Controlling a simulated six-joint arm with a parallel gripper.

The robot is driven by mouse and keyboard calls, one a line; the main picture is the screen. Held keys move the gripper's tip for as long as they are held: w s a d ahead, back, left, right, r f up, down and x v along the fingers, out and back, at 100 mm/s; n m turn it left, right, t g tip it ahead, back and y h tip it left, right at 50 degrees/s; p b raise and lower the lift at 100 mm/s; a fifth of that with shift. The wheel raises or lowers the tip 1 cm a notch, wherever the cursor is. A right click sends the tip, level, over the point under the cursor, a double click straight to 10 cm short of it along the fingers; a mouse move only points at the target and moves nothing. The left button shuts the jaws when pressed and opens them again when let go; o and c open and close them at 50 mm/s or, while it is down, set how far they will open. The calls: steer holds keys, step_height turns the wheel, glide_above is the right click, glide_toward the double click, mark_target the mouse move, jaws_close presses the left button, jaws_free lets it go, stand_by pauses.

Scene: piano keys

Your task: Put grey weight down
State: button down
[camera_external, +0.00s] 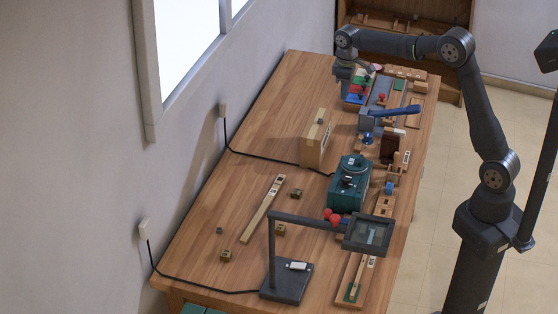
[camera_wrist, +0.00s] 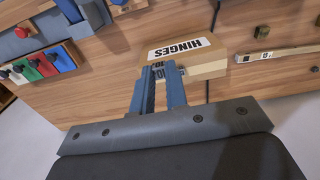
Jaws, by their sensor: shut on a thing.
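My gripper (camera_wrist: 161,75) shows in the wrist view as two blue fingers close together, with a narrow gap between them. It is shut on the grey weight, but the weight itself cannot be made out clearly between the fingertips. In the external view my gripper (camera_external: 346,80) is small and dark, above the far part of the wooden table (camera_external: 240,185), left of the coloured keys. The fingertips overlap the wooden box labelled HINGES (camera_wrist: 205,58) in the wrist view; I cannot tell the distance between them.
The HINGES box (camera_external: 314,140) stands mid-table. A green machine (camera_external: 347,186), a blue-handled lever (camera_external: 395,111) and a magnifier on a stand (camera_external: 368,233) line the right side. Coloured keys (camera_wrist: 45,62) are at the left.

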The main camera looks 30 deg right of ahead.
steer(key=w+d+r, duration=0.2)
steer(key=d, duration=0.2)
steer(key=a+f, duration=0.2)
steer(key=a, duration=0.1)
steer(key=a+f, duration=0.2)
steer(key=a, duration=0.2)
steer(key=a+f, duration=0.2)
steer(key=a, duration=0.2)
steer(key=shift+w+f, duration=0.2)
steer(key=shift+w, duration=0.05)
steer(key=shift+a+f, duration=0.15)
steer(key=shift+f, duration=1.9)
steer(key=shift+f, duration=0.15)
steer(key=c, duration=1.4)
jaws_free()
steer(key=shift+c, duration=0.2)
step_height(320, 180, up, 12)
steer(key=shift+r, duration=0.2)
